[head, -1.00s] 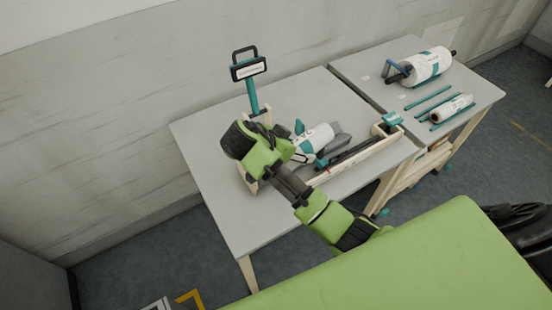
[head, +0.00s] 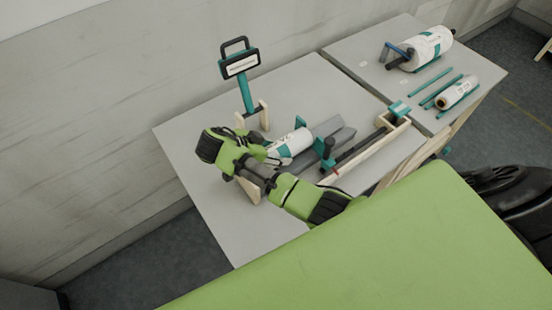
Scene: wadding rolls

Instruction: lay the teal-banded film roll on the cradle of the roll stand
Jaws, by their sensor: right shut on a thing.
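A white film roll with a teal band (head: 290,144) is above the left table. My right gripper (head: 266,155) is at the left end of this roll and shut on it; my own wrist and arm hide part of the grip. The wooden roll stand (head: 345,168) spans the table's front part, with a dark bar and teal parts. A grey, angled trough that looks like the cradle (head: 336,136) lies just right of the roll. I cannot tell whether the roll touches it. My left gripper is not in view.
A teal post with a label sign (head: 240,65) stands in a wooden foot at the back. The right table holds a large white roll (head: 426,48), teal rods (head: 430,82) and a smaller roll (head: 457,92). The left table's back left is bare.

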